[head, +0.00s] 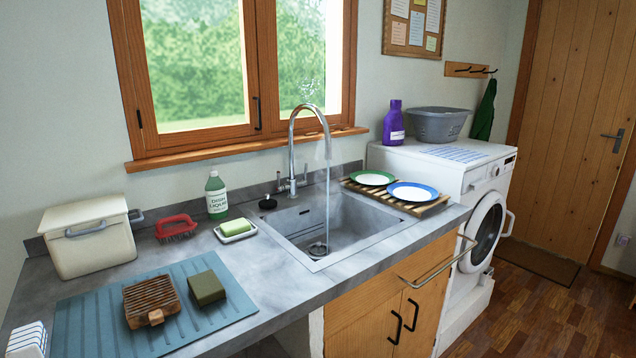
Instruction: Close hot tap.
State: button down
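A chrome gooseneck tap (292,150) stands behind the grey sink (375,240), against the back of the counter. Water (327,190) runs from its spout down to the drain (318,248). A small lever (280,181) shows at the left of the tap's base and another (304,174) at its right. No hot or cold marking is readable at this size, so I cannot tell from markings which is the hot tap. My gripper is not in view.
Left of the sink are a green dish-liquid bottle (216,195), soap dish (236,230), red brush (175,227) and lidded box (87,236). Plates (412,191) on a wooden rack (432,206) stand right of the sink. A rail (440,272) juts from the cabinet front.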

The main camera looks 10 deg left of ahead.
aim_at(278, 188)
jog(key=u, duration=0.3)
jog(key=i, duration=1.05)
jog(key=u, duration=0.7)
